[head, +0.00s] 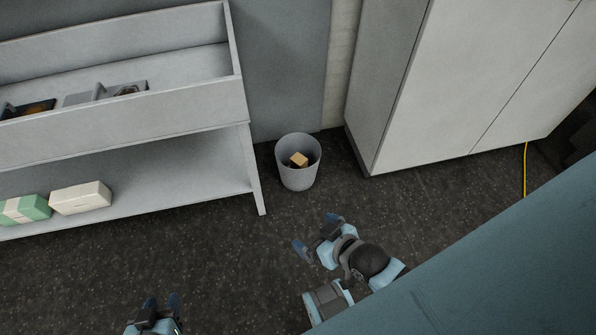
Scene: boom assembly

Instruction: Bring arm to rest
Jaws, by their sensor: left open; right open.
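My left gripper (161,303) is at the bottom of the head view, left of centre. Its two blue-tipped fingers are apart, with nothing between them. My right gripper (316,233) is in the lower middle, below the grey bin. Its fingers are apart and empty, pointing up and left over the dark floor. Much of my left arm is cut off by the lower edge of the picture.
A grey bin (298,181) with a tan block (298,159) inside stands on the floor beside a grey shelf unit (190,128). White (80,198) and green boxes (25,209) sit on its lower shelf. A tall cabinet (455,85) stands right. Floor (200,250) between is free.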

